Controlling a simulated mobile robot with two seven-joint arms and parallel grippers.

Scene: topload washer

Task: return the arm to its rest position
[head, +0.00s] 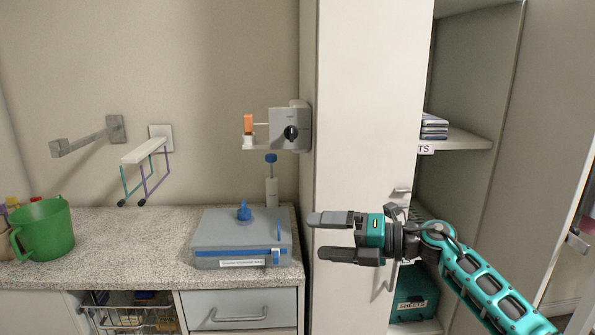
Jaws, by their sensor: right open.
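My right arm (490,290) comes in from the lower right in teal and black. My right gripper (330,236) is open and empty, with its two dark fingers pointing left. It is in front of the tall white cabinet panel (370,100), right of the grey-blue box on the counter. Whether it touches the panel cannot be told. My left gripper is not in view.
The grey-blue box (225,232) and a green mug (45,230) stand on the speckled counter (130,225). An open cabinet door (540,120) is at right, beside shelves with folded items (433,127) and a teal bin (412,290). A wire basket (130,315) sits below the counter.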

